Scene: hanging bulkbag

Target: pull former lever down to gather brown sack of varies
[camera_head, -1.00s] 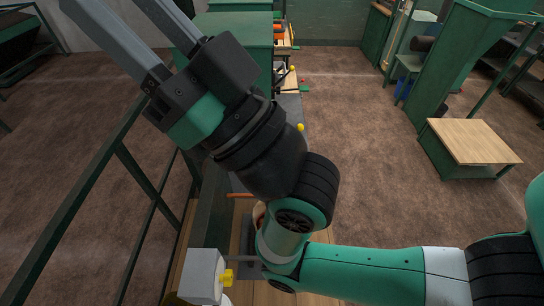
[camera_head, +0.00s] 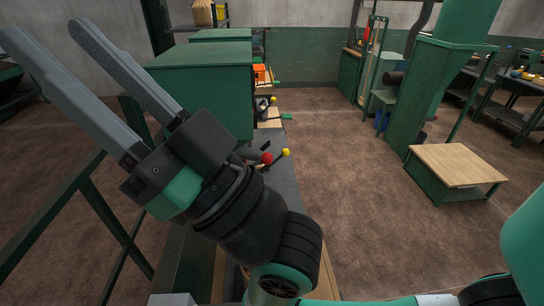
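My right gripper (camera_head: 44,32) is at the upper left of the head view, on the arm that comes in from the lower right. Its two long grey fingers are apart with nothing between them. A lever with a red knob (camera_head: 267,158) and one with a yellow knob (camera_head: 286,152) stand just beyond my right wrist, apart from the fingers. My wrist partly hides their lower ends; I cannot tell which is the former lever. A tan sack-like thing (camera_head: 204,14) is far back at the top. My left gripper is not in view.
Green cabinets (camera_head: 200,80) stand behind the gripper. A dark green rail (camera_head: 100,205) runs along the left. A low green platform with a wooden top (camera_head: 458,165) is at the right. The brown floor (camera_head: 340,150) between is clear.

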